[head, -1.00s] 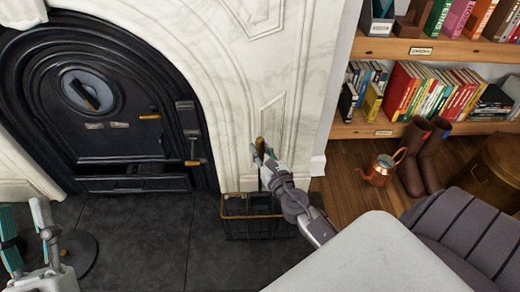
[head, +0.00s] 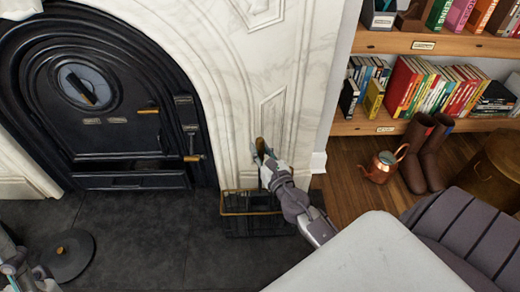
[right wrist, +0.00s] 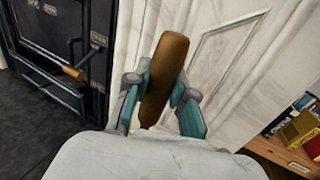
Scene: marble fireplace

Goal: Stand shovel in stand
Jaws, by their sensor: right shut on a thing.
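My right gripper (head: 266,163) is shut on the shovel's brown wooden handle (right wrist: 164,78), which stands nearly upright between its teal-padded fingers in the right wrist view. In the head view the handle's top (head: 260,144) shows above the gripper, over the wire basket's back edge. The shovel's lower part is hard to make out against the dark basket. A dark round base with a small brass-coloured knob (head: 68,256), seemingly the stand, is on the hearth at lower left. My left gripper (head: 14,272) is partly cut off at the lower left corner; its fingers are unclear.
The black wire basket with a brass-coloured rim (head: 250,213) stands against the marble surround (head: 240,110). The black fireplace door (head: 110,110) is behind. A copper kettle (head: 381,166), brown boots (head: 420,155) and bookshelves (head: 425,125) are at right. The middle hearth (head: 150,235) is clear.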

